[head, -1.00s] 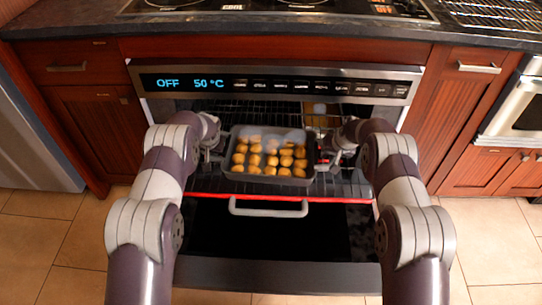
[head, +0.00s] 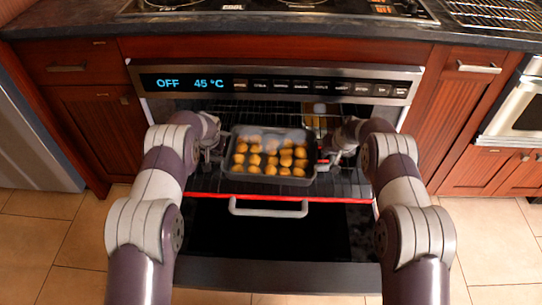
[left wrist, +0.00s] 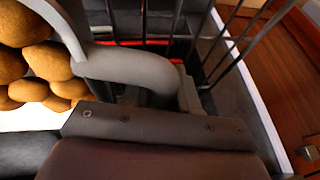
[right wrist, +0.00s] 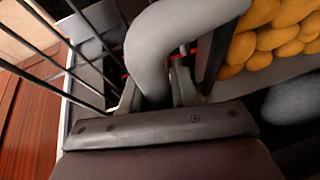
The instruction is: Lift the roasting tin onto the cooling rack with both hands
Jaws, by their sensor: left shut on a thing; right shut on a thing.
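The dark grey roasting tin (head: 268,180) holds several golden potatoes and is over the pulled-out oven rack; I cannot tell whether it touches the wires. My left gripper (head: 217,153) is shut on the tin's left handle, a grey curved bar (left wrist: 135,62) in the left wrist view. My right gripper (head: 325,158) is shut on the right handle (right wrist: 152,60), which passes between its fingers in the right wrist view. The tin looks about level. The cooling rack (head: 495,14) is a wire grid on the counter at the top right, partly out of frame.
The oven rack (head: 340,186) has a red front edge above the lowered door with its pale handle (head: 268,208). The control panel (head: 275,85), reading OFF 45 °C, overhangs behind the tin. The dark counter (head: 80,22) and cooktop (head: 280,8) are above. The cooling rack looks empty.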

